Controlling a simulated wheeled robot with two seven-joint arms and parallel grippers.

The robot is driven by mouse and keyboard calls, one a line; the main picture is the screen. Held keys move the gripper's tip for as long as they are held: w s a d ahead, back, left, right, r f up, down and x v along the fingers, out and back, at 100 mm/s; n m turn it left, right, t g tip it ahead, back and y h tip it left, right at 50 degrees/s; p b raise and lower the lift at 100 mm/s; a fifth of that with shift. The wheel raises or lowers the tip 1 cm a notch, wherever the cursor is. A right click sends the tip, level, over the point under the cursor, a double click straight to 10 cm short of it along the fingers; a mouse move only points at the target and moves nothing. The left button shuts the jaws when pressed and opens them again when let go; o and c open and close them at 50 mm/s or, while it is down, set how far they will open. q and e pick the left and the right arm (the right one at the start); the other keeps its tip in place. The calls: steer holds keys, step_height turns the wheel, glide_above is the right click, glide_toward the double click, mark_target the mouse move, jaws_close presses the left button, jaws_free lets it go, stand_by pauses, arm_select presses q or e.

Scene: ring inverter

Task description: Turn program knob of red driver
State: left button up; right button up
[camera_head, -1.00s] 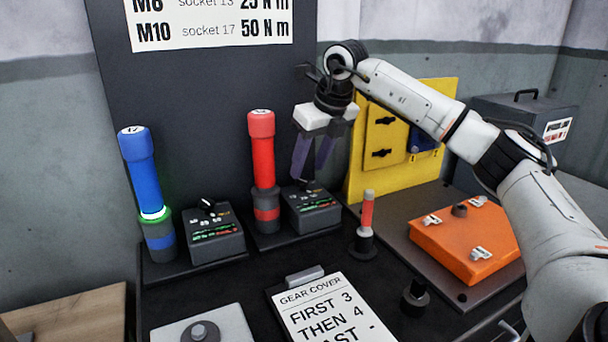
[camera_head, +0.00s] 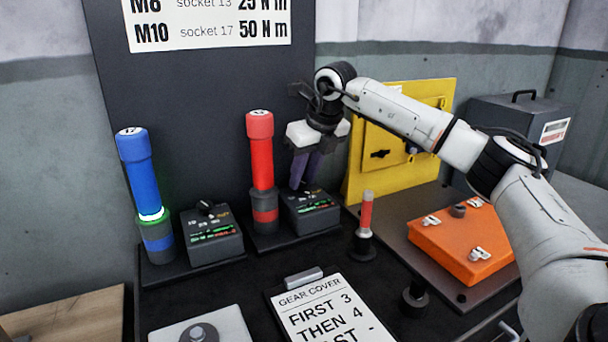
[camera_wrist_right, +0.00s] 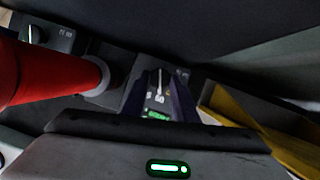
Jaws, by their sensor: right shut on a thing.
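The red driver (camera_head: 261,150) stands upright in its dark holder, marked with a red band. Its control box (camera_head: 312,212) with lit green and red marks stands just to its right. My right gripper (camera_head: 303,186) points down onto the top of this box, shut on the program knob, which the fingers hide in the head view. In the right wrist view the knob (camera_wrist_right: 160,80) shows as a pale pointer between the two dark fingertips (camera_wrist_right: 160,92), and the red driver (camera_wrist_right: 45,78) lies close at the left. My left gripper is not in view.
A blue driver (camera_head: 140,180) with a glowing green ring and its own box (camera_head: 212,234) stand at the left. A small red-handled tool (camera_head: 366,215) stands in front right. An orange cover (camera_head: 465,245) and a yellow panel (camera_head: 400,165) are farther right.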

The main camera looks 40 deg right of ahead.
steer(key=shift+a+m+h+p, duration=0.15)
steer(key=shift+m+h+p, duration=0.45)
steer(key=shift+m, duration=0.9)
steer(key=o, duration=1.1)
steer(key=shift+c, duration=0.2)
steer(key=v, duration=1)
steer(key=shift+r, duration=0.2)
